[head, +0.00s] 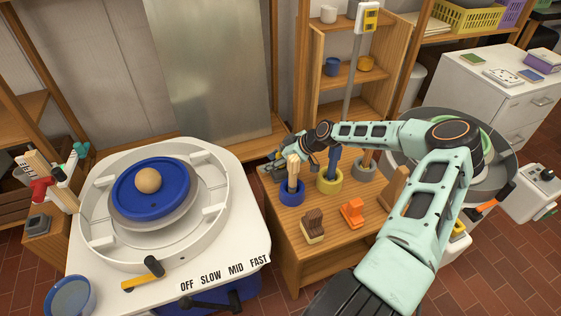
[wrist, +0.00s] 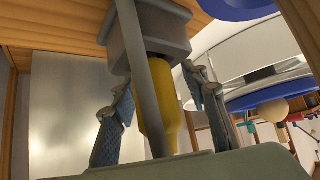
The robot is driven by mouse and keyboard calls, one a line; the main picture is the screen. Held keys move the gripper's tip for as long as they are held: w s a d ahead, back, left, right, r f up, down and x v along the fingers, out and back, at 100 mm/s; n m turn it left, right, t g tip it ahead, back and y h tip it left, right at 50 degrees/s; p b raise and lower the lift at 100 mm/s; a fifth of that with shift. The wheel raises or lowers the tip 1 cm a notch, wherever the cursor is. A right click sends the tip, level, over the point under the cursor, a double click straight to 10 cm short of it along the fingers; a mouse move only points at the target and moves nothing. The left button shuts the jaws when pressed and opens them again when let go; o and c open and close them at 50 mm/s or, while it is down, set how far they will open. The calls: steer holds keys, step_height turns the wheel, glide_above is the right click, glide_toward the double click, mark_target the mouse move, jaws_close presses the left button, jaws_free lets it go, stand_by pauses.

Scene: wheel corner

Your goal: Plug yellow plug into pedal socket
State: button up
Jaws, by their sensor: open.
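In the wrist view, a yellow plug (wrist: 154,108) lies between the two fingers of my gripper (wrist: 155,78), with a gap to the finger on each side. The plug's far end meets a grey block (wrist: 150,35) against a wooden surface; how deep it sits cannot be told. A grey rod or cable (wrist: 148,80) crosses in front of the plug. In the head view, my gripper (head: 283,168) reaches the back left corner of the wooden table, and the plug is hidden. I cannot tell whether the grey block is the pedal socket.
The wooden table (head: 292,257) holds a blue pot (head: 291,198), a yellow pot (head: 328,183), a brush (head: 313,223) and an orange item (head: 352,212). A white potter's wheel (head: 225,240) stands left. My arm spans the table's right side. A shelf (head: 346,88) stands behind.

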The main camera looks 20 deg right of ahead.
jaws_close()
stand_by(0.5)
steer(key=shift+d, duration=0.1)
step_height(320, 180, up, 10)
steer(key=p, duration=0.2)
steer(key=shift+r, duration=0.15)
stand_by(0.4)
steer(key=shift+r+p, duration=1.7)
steer(key=shift+r, duration=0.95)
